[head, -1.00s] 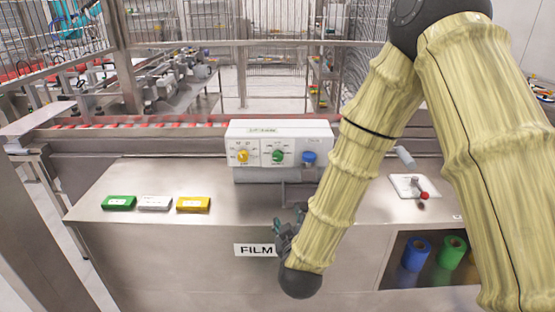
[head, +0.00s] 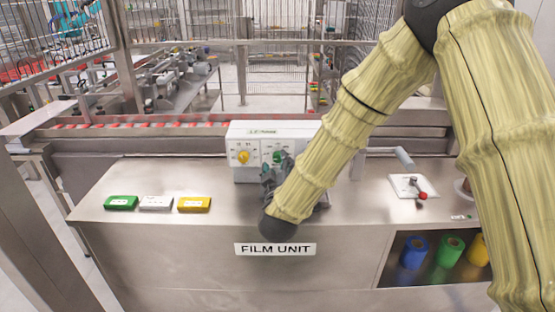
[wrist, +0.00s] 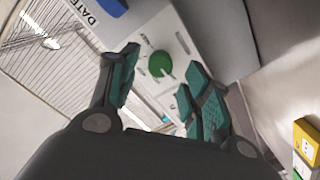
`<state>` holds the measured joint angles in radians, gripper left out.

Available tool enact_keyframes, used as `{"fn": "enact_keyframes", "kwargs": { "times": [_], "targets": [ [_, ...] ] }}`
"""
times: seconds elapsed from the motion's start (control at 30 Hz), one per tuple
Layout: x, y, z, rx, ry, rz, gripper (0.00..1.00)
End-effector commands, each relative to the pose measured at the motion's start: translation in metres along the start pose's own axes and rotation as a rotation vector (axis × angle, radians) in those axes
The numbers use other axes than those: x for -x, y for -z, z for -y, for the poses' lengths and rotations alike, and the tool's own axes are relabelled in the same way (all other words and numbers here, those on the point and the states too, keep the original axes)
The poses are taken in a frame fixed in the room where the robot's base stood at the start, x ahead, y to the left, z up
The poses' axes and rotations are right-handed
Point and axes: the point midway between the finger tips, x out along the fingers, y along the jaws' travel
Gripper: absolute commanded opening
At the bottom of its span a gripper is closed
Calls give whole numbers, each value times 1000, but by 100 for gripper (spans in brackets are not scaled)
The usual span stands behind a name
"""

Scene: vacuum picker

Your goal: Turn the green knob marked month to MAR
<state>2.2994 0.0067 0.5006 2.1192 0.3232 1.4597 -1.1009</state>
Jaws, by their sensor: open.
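The green knob (head: 279,157) is on the front of a white control box (head: 262,131), right of a yellow knob (head: 243,157). In the wrist view the green knob (wrist: 160,64) shows between and beyond my open fingers, on its white dial plate. My gripper (wrist: 158,82) is open and empty, and no contact with the knob shows. In the head view my gripper (head: 273,172) is in front of the box and partly covers the knob's lower side. The dial's month marks and the pointer's setting are too small to read.
Green, white and yellow blocks (head: 194,204) lie on the steel counter at left. A red-tipped lever (head: 422,195) is at right. A blue part (wrist: 114,7) of the box shows in the wrist view. Colored rolls (head: 449,251) stand in the lower opening.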

Motion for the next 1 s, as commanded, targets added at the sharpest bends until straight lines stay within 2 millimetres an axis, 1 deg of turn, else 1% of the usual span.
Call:
{"fn": "enact_keyframes", "kwargs": {
  "times": [0.03, 0.2, 0.37, 0.6, 0.67, 0.7, 0.87, 1.0],
  "targets": [
    [-7, 1, -1, -1, -1, 0, 48],
    [-22, 0, 0, -1, 0, 0, 48],
    [-27, 0, 0, 0, 0, 0, 48],
    [-28, 0, 0, 0, 0, 0, 48],
    [-28, 0, 0, 0, 1, 0, 39],
    [-28, 0, 0, 0, 1, 0, 32],
    [-28, 0, 0, 0, 1, 0, 3],
    [-28, 0, 0, -1, 1, 0, 2]
  ]
}}
